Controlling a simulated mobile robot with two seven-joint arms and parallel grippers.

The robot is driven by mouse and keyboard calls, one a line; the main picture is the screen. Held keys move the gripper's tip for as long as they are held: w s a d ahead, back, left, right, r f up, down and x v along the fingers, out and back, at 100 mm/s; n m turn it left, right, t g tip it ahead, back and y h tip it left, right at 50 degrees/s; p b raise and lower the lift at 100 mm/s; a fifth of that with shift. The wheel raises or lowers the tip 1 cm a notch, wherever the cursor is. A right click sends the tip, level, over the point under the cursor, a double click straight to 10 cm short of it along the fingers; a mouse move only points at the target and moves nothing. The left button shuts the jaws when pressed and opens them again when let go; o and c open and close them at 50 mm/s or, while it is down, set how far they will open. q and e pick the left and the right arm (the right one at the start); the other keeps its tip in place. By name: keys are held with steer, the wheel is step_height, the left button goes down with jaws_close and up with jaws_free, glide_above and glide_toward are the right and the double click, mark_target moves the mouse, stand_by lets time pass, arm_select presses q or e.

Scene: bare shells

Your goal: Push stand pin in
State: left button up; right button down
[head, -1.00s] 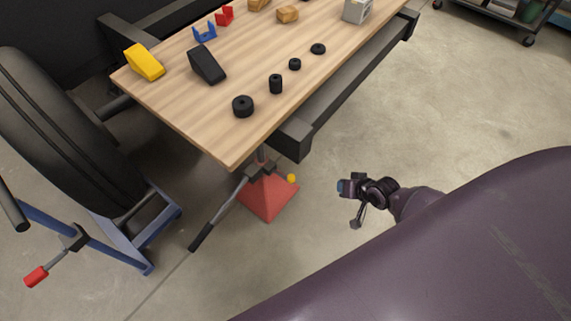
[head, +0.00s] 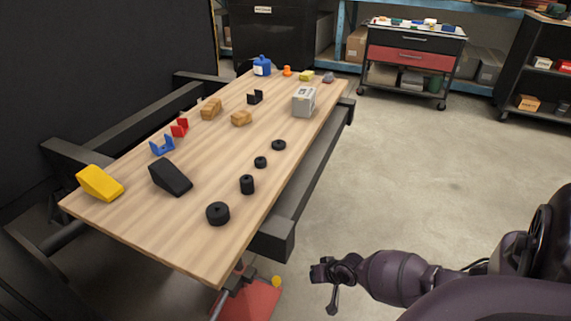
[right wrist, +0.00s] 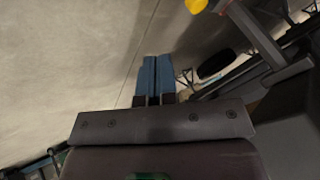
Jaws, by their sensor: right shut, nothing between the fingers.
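The stand's pin shows as a yellow knob (head: 277,281) beside the red stand (head: 250,302) under the table's near corner. The stand is cut off by the bottom edge of the head view. My right gripper (head: 314,273) is to the right of the yellow knob and apart from it. In the right wrist view its blue fingers (right wrist: 155,62) are together with nothing between them. The yellow knob (right wrist: 196,5) also shows there, at the top edge and right of the fingertips. My left gripper is not in view.
The wooden table (head: 215,135) bears wedges, black weights, wood blocks and a grey box (head: 304,101). A dark beam (head: 272,240) runs along its right side. A wheeled cart (head: 410,60) stands farther back. The concrete floor (head: 420,170) to the right is open.

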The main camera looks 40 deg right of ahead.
arm_select(q)
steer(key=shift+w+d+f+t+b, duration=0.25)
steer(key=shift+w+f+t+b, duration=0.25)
steer(key=shift+b, duration=1.9)
arm_select(e)
steer(key=w+a+f, duration=0.4)
steer(key=w+f, duration=0.4)
steer(key=shift+w, duration=0.2)
steer(key=shift+a+f, duration=0.1)
steer(key=w, duration=0.1)
steer(key=w+a, duration=0.1)
steer(key=w, duration=0.1)
steer(key=w+a, duration=0.1)
steer(key=shift+w+f+b, duration=0.1)
steer(key=shift+w+b, duration=0.1)
steer(key=shift+b, duration=0.15)
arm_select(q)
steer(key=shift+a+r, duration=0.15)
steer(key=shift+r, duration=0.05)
arm_select(e)
steer(key=shift+w, duration=0.2)
